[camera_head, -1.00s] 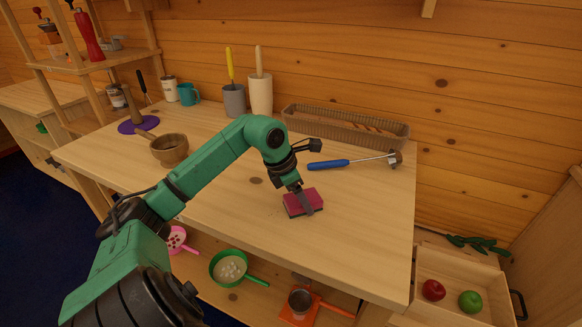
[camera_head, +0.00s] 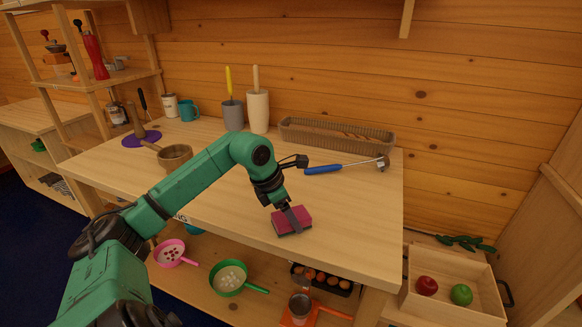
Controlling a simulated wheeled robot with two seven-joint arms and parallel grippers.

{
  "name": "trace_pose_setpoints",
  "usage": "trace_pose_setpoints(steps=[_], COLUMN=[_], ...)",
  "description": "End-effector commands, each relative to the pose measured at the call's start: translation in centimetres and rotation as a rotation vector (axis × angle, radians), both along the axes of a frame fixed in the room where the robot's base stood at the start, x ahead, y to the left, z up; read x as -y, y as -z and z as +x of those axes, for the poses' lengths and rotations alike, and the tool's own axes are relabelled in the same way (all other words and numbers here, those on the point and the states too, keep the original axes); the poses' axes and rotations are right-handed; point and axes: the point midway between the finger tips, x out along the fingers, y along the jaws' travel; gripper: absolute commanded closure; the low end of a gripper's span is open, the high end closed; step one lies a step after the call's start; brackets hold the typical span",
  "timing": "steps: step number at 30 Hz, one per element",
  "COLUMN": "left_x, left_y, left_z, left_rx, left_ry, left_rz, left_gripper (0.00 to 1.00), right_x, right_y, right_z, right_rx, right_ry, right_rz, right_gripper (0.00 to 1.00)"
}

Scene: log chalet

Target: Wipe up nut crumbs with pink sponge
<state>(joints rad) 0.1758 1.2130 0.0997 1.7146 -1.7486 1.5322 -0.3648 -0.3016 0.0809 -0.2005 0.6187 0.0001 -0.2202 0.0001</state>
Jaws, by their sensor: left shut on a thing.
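The pink sponge (camera_head: 301,217), with a dark underside, is near the front edge of the wooden tabletop (camera_head: 350,230). My left gripper (camera_head: 294,221) points down and is shut on the sponge. The sponge looks to be on or just above the wood; I cannot tell which. No nut crumbs can be made out; they may be too small or hidden under the sponge and arm. My right gripper is not in view.
A blue-handled tool (camera_head: 345,165) and a long basket (camera_head: 336,136) lie behind the sponge. A wooden pot (camera_head: 175,157) stands to the left. Pans sit on the shelf below. A crate (camera_head: 450,300) with apples is at the right. The tabletop right of the sponge is clear.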

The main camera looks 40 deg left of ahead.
Motion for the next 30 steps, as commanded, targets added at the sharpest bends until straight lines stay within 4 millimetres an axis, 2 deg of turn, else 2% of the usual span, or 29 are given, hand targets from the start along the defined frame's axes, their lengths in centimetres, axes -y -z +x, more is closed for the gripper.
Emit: trace_pose_setpoints(steps=[1, 18, 30], left_x=[-0.1, -0.5, -0.5], left_y=[-1.7, -6.7, -7.3], left_z=[0.1, -0.1, -0.2], left_rx=[0.009, 0.009, 0.009], left_ry=[0.0, -0.002, -0.003], left_rz=[0.002, 0.002, 0.001], left_gripper=[0.71, 0.71, 0.71], right_x=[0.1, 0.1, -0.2], right_y=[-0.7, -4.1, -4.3], right_z=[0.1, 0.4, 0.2], right_rx=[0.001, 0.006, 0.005], right_ry=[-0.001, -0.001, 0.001], right_rz=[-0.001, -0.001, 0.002], right_gripper=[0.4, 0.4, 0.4])
